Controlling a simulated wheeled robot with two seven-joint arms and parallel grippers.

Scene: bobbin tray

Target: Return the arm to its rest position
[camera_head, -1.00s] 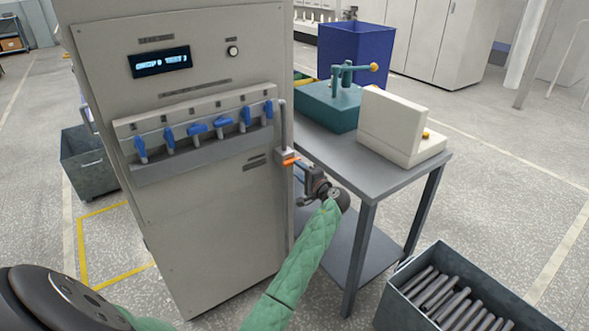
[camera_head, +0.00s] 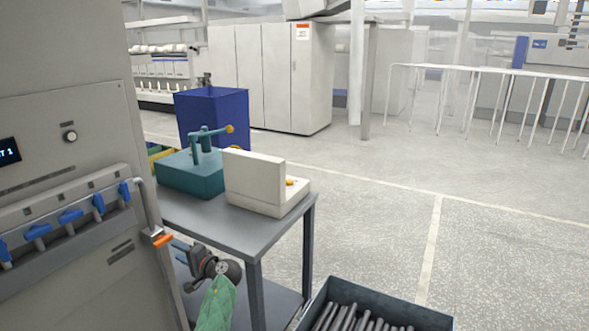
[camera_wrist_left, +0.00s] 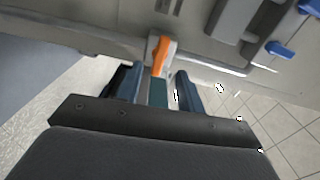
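My left gripper (camera_head: 184,262) is beside the grey cabinet (camera_head: 85,115), below the orange-tipped latch (camera_head: 162,240) at the cabinet's edge. Its green-sleeved arm (camera_head: 216,305) rises from the bottom of the head view. In the left wrist view, the two fingers (camera_wrist_left: 158,78) stand apart with a gap between them. The orange piece (camera_wrist_left: 161,55) shows beyond the fingertips, and I see nothing clamped. A teal patch shows between the fingers; I cannot tell what it is. My right gripper is not in view.
A grey table (camera_head: 228,229) stands close to the arm, carrying a teal press (camera_head: 190,174) and a white box-like unit (camera_head: 255,182). A bin (camera_head: 375,299) of dark rods is at the bottom. A blue bin (camera_head: 212,115) stands behind. Open floor lies to the right.

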